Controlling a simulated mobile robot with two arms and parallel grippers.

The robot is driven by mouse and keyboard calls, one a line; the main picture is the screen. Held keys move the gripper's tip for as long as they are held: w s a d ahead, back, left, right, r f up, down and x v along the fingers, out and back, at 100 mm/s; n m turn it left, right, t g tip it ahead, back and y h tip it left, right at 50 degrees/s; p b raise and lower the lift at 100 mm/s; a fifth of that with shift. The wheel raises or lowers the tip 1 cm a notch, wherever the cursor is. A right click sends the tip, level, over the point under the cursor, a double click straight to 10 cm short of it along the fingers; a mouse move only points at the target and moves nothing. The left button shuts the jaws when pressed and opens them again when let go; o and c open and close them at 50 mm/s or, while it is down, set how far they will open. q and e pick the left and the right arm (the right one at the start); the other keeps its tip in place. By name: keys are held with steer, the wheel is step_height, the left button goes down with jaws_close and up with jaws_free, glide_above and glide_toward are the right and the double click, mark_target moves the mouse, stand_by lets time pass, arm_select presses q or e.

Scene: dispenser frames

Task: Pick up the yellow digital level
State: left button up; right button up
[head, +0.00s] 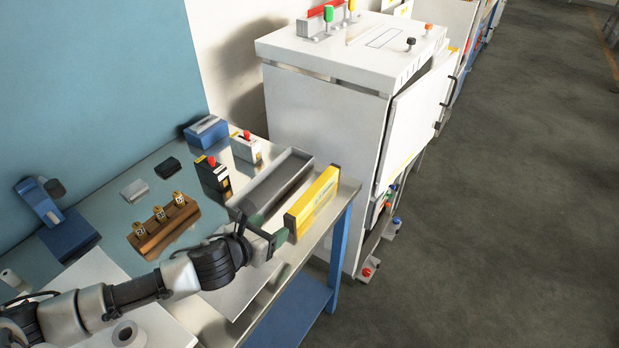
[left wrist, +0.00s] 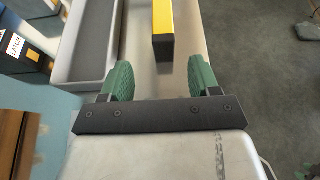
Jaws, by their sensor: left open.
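The yellow digital level (head: 314,203) has dark end caps and stands on its long edge along the table's right edge. Its near end shows in the left wrist view (left wrist: 163,22), at the top centre. My left gripper (head: 262,240) is at the near end of the level. In the left wrist view its green fingers (left wrist: 158,82) are spread apart and empty. The level's near end lies just beyond the fingertips, roughly in line with the gap between them. My right gripper does not show.
A long grey tray (head: 272,187) lies left of the level, close beside it. A wooden block with several small yellow-labelled items (head: 162,229) and a black box (head: 212,178) stand farther left. A white cabinet (head: 322,130) stands behind the table. Floor (head: 480,220) is clear at right.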

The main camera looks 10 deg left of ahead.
mark_target(287, 218)
arm_select(q)
steer(key=shift+w+d, duration=0.25)
steer(key=shift+w, duration=0.65)
steer(key=shift+w+d+f+p, duration=0.4)
steer(key=shift+w+d+f, duration=0.15)
steer(key=shift+w+d, duration=0.35)
steer(key=shift+a+p+x, duration=0.25)
steer(key=shift+p+x, duration=0.1)
steer(key=shift+x, duration=1.95)
steer(key=shift+w+d+f, duration=0.1)
steer(key=shift+w+f, duration=0.25)
steer(key=shift+f, duration=0.05)
steer(key=c, duration=1)
jaws_close()
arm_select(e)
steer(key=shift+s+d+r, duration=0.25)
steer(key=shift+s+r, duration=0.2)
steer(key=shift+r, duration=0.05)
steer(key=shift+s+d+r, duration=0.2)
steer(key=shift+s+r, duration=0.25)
